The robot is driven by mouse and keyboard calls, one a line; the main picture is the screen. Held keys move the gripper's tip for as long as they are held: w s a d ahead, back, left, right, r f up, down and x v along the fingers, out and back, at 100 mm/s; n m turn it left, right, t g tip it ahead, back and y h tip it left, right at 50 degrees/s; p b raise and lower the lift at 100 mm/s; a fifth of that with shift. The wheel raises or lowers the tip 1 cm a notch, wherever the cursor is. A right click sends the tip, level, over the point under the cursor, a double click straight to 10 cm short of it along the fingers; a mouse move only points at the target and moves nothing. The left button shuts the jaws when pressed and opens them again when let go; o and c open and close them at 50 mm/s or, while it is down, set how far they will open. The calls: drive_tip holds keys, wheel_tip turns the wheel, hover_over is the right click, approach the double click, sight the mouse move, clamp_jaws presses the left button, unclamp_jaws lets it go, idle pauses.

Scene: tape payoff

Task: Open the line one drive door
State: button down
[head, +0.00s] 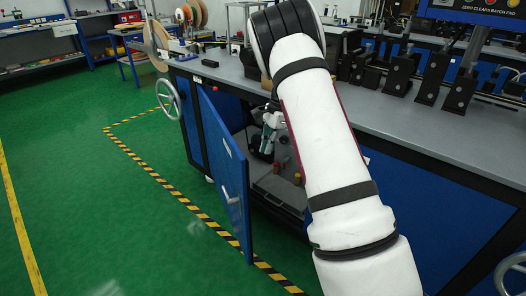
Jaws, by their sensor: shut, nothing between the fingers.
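The blue drive door (224,165) stands swung well open from the front of the grey-topped bench. It is hinged near the left end, and its free edge points toward the viewer. A silver handle (231,196) sits on its outer face. Behind the door, the open bay (278,185) shows a grey floor and some small knobs. My white arm crosses the middle of the view and bends over the bench top. My gripper (262,150) is small and partly hidden behind the arm, at the bay opening, on the inner side of the door. It looks shut and empty.
A handwheel (168,99) sticks out at the bench's left end, and part of another shows at the lower right. Black fixtures (400,75) stand on the bench top (440,136). Yellow-black floor tape (165,184) runs below the door. The green floor at left is clear.

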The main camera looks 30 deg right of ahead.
drive_tip(key=a+f+b, duration=0.2)
drive_tip(key=a+f, duration=0.4)
drive_tip(key=f, duration=0.2)
drive_tip(key=shift+w, duration=0.3)
